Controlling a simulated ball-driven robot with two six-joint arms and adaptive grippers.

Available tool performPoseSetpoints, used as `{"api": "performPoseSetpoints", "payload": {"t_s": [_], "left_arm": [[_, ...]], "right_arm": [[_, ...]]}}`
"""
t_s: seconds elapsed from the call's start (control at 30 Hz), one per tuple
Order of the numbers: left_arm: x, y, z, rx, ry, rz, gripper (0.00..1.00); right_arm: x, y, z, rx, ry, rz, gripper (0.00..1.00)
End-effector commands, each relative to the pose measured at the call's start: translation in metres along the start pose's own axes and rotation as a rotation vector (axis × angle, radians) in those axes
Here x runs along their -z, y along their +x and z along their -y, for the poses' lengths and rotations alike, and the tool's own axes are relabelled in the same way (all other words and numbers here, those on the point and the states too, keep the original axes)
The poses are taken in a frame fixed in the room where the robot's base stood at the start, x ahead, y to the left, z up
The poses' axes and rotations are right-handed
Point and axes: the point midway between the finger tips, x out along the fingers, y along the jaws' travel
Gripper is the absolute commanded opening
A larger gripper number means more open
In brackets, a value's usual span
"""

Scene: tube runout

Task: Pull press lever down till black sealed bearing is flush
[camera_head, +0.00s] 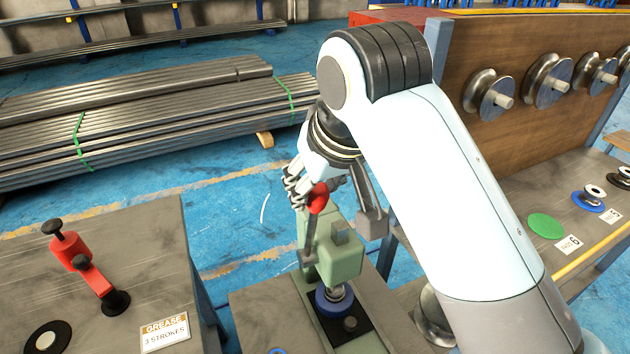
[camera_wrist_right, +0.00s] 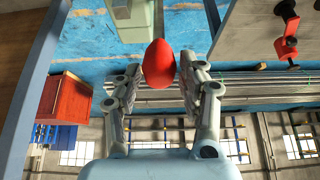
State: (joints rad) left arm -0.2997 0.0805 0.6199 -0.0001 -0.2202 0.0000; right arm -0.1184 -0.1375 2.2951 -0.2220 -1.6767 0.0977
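The green press (camera_head: 340,255) stands on a grey bench top at the bottom centre of the head view. Its dark lever (camera_head: 310,235) points up and ends in a red knob (camera_head: 318,198). The knob also shows in the right wrist view (camera_wrist_right: 158,64). My right gripper (camera_wrist_right: 161,72) is open, with one finger on each side of the knob and narrow gaps visible. Below the press's silver ram sits a blue ring-shaped part (camera_head: 331,306). I cannot clearly make out a black sealed bearing there. My left gripper is not in view.
A bench at left holds a red grease tool (camera_head: 75,255) and a grease card (camera_head: 165,333). At right, a brown panel (camera_head: 450,80) carries metal rollers above a shelf with a green disc (camera_head: 545,226). Steel tubes (camera_head: 140,115) lie behind on the blue floor.

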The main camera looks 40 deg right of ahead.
Motion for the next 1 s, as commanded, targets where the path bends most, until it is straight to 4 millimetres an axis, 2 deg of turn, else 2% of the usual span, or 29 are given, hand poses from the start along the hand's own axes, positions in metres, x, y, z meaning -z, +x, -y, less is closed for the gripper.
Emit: {"api": "performPoseSetpoints", "payload": {"t_s": [0.03, 0.1, 0.4, 1.0], "left_arm": [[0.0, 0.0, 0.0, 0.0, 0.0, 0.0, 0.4], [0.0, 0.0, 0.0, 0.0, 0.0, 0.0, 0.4], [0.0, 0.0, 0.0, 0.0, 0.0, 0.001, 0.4], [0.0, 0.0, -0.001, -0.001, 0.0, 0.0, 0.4]], "right_arm": [[0.0, 0.0, 0.0, 0.0, 0.0, -0.001, 0.5], [0.001, 0.0, 0.0, 0.0, 0.0, -0.001, 0.56], [0.003, -0.003, 0.0, 0.001, 0.0, -0.004, 0.56], [0.033, -0.058, 0.0, 0.001, 0.001, -0.006, 0.56]]}}
